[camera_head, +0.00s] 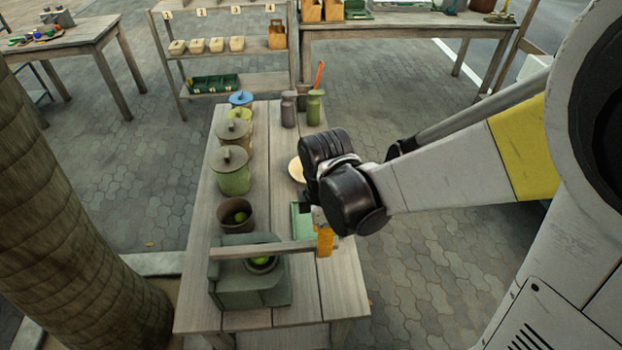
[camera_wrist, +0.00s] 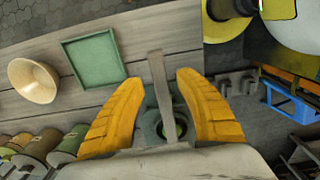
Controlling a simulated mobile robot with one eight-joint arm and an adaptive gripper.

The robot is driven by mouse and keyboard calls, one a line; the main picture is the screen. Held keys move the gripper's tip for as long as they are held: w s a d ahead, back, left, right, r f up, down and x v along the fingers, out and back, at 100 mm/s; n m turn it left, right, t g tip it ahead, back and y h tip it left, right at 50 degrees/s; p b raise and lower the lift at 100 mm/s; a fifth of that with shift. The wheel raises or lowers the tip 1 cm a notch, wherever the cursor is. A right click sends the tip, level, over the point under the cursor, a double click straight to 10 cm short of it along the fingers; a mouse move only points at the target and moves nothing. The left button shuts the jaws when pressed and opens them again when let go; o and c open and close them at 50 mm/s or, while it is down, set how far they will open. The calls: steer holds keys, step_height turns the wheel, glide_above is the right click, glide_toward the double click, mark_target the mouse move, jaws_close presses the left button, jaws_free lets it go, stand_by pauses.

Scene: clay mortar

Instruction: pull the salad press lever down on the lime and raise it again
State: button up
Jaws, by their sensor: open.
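The salad press (camera_head: 235,285) is a green block at the near end of the wooden table. Its grey lever (camera_head: 265,249) lies roughly level above a dark cup, reaching right to my gripper. The green lime (camera_head: 261,260) sits in the cup under the lever; part of it also shows in the wrist view (camera_wrist: 178,130). My gripper (camera_head: 324,241) is at the lever's free end, with yellow fingers pointing down. In the wrist view my gripper (camera_wrist: 155,80) is open, with the lever (camera_wrist: 159,82) between its fingers and gaps on both sides. Contact cannot be told.
A brown pot (camera_head: 235,215) with green contents and lidded jars (camera_head: 230,171) line the table's left side. A green square tray (camera_wrist: 93,60) and a pale bowl (camera_wrist: 33,80) lie beyond the press. Bottles (camera_head: 314,107) stand at the far end.

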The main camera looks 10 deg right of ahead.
steer(key=shift+f, duration=1.1)
steer(key=shift+c, duration=0.2)
jaws_close()
steer(key=shift+r, duration=0.1)
